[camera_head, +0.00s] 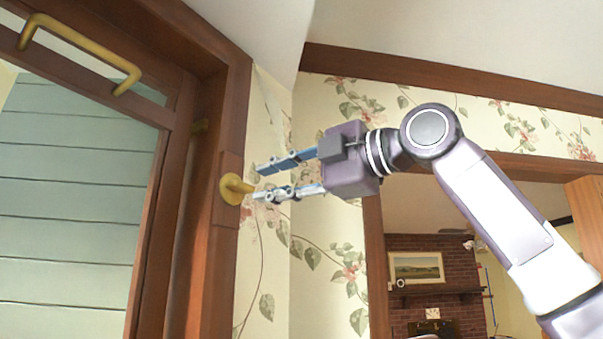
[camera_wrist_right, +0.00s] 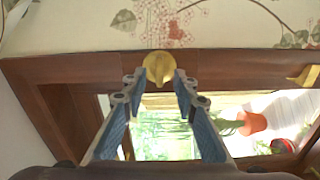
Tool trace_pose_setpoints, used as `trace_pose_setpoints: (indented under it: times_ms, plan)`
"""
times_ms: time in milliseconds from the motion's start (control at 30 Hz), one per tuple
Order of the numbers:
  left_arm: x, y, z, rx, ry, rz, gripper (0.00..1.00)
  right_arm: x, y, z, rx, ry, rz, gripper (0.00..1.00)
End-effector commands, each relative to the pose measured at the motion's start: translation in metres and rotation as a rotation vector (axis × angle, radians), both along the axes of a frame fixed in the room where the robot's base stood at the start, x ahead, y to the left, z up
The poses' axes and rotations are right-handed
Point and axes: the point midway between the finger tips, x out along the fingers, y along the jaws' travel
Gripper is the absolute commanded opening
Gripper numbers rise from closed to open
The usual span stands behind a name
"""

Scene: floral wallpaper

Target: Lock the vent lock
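The vent lock is a round brass piece (camera_head: 233,188) with a short knob on the brown wooden frame. It also shows in the right wrist view (camera_wrist_right: 160,66), at the top centre beyond my fingertips. My right gripper (camera_head: 257,183) comes in from the right with its two fingers apart and pointing at the lock. In the wrist view the right gripper (camera_wrist_right: 158,80) has its tips on either side of the lock's lower part, with a gap between them. I cannot tell whether a fingertip touches the brass. My left gripper is not in view.
A brass handle (camera_head: 82,52) is on the wooden window sash at the upper left. Floral wallpaper (camera_head: 315,240) lies right of the frame. A doorway at the lower right shows a brick fireplace (camera_head: 440,270). The wrist view shows an orange plant pot (camera_wrist_right: 252,123).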

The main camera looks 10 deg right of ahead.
Motion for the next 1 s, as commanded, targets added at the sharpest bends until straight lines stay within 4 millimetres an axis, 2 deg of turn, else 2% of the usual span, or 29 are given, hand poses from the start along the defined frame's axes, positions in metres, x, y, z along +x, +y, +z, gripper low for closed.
trace_pose_setpoints:
  times_ms: [33, 200, 400, 1000]
  plan:
    - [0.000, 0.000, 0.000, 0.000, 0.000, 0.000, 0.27, -0.008, -0.010, 0.001, 0.001, -0.003, -0.002, 0.27]
    - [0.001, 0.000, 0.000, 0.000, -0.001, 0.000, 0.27, -0.033, -0.034, 0.000, 0.001, -0.001, -0.001, 0.27]
    - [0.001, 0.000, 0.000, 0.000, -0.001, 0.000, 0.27, -0.050, -0.050, 0.000, 0.001, 0.000, -0.001, 0.27]
    - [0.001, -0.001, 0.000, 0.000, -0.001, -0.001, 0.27, -0.053, -0.053, 0.000, 0.001, 0.001, 0.001, 0.27]
